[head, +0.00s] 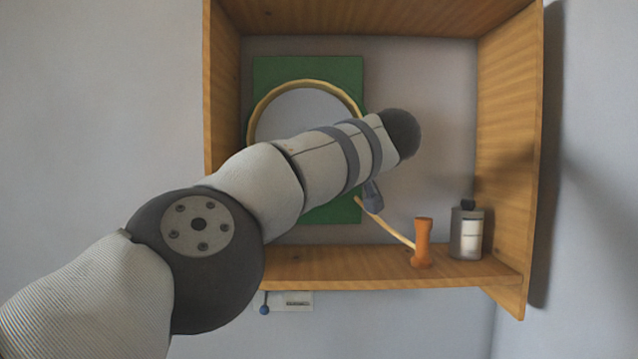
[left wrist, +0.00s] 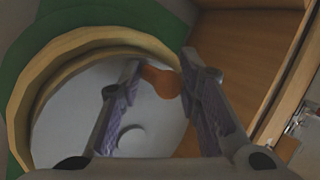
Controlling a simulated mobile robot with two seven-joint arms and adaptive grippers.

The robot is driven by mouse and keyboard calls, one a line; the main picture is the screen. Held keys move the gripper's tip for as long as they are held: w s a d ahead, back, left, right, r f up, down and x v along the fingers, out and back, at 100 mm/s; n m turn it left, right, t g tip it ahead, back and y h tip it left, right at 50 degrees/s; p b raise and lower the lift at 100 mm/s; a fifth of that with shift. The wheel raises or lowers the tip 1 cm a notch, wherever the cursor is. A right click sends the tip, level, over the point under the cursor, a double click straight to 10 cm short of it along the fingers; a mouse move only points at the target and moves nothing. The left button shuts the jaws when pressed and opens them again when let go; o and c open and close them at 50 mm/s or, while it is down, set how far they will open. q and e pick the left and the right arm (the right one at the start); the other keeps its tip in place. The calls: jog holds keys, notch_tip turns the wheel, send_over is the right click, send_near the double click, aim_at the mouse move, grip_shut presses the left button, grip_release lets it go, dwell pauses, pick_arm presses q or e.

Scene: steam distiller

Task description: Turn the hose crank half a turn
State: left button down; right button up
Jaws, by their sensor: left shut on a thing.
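The hose reel's round grey face (head: 290,115) is ringed by the yellow hose (head: 300,83) on a green board (head: 350,75). The face also shows in the left wrist view (left wrist: 85,105). My left arm covers the lower right of the reel. Only a dark part of my left gripper (head: 372,196) shows below it. In the left wrist view my gripper (left wrist: 160,75) is shut on an orange knob (left wrist: 165,84) in front of the reel's edge, apparently the crank's handle. In the head view the crank is hidden. My right gripper is in neither view.
A wooden cabinet (head: 510,150) surrounds the reel. An orange nozzle-like piece (head: 422,242) stands on its bottom shelf at the hose's end, beside a grey bottle (head: 467,238). A small panel (head: 298,300) hangs below.

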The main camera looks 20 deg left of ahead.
pick_arm(q)
jog(key=shift+a, duration=0.3)
jog(key=c, duration=1.5)
grip_release()
jog(key=o, duration=0.4)
jog(key=shift+w+a+f, duration=0.1)
jog(key=shift+w, duration=0.15)
jog(key=shift+s+d, duration=0.1)
jog(key=shift+d, duration=0.1)
jog(key=shift+s+d+r, duration=0.2)
jog(key=shift+d, duration=0.05)
jog(key=v, duration=1.1)
jog(key=shift+s, duration=0.1)
